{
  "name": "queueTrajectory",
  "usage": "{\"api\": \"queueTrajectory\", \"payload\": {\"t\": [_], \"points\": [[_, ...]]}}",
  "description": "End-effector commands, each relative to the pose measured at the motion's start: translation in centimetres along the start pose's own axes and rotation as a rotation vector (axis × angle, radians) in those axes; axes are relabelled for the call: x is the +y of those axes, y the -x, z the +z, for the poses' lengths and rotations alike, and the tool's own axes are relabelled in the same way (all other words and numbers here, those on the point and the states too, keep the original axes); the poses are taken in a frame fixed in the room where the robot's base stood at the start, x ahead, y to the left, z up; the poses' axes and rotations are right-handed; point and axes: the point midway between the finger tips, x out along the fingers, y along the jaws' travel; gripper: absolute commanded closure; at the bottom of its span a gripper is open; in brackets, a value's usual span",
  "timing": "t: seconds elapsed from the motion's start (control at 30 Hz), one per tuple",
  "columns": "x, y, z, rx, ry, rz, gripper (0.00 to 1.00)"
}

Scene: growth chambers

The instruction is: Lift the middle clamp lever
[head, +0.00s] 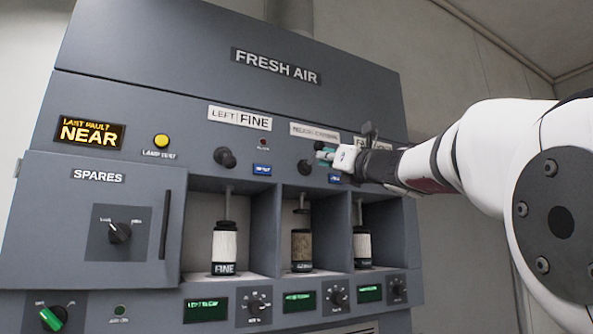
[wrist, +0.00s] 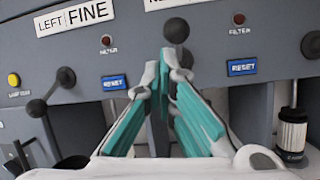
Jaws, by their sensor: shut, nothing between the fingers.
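The middle clamp lever (wrist: 176,31) shows in the wrist view as a dark round knob with a rod running down behind my fingers. In the head view its dark parts (head: 305,169) show just left of my gripper. My gripper (head: 325,154) is at the panel above the middle bay. In the wrist view my gripper (wrist: 168,62) has its teal-padded fingers converging at the tips, shut and empty, just below the knob and overlapping the rod. I cannot tell whether they touch it. The lower part of the lever is hidden by the fingers.
The left clamp lever (wrist: 38,108) angles down-left; the right one (wrist: 312,45) is cut off at the edge. Blue reset labels (wrist: 242,67) flank the middle lever. Below, a brownish cartridge (head: 301,247) stands in the middle bay between white ones. The spares door (head: 80,230) is left.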

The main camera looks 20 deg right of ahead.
Motion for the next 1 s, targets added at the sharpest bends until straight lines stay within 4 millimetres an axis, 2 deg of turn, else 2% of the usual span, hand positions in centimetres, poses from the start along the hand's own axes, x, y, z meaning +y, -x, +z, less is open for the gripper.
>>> {"api": "queueTrajectory", "payload": {"t": [0.03, 0.2, 0.4, 1.0], "points": [[0.2, 0.8, 1.2, -0.002, 0.003, -0.002, 1.0], [0.5, 2.8, 3.7, -0.001, 0.002, -0.001, 1.0], [0.8, 4.2, 5.5, 0.001, 0.001, -0.002, 1.0], [0.8, 4.6, 6.0, 0.003, -0.001, -0.002, 1.0]]}}
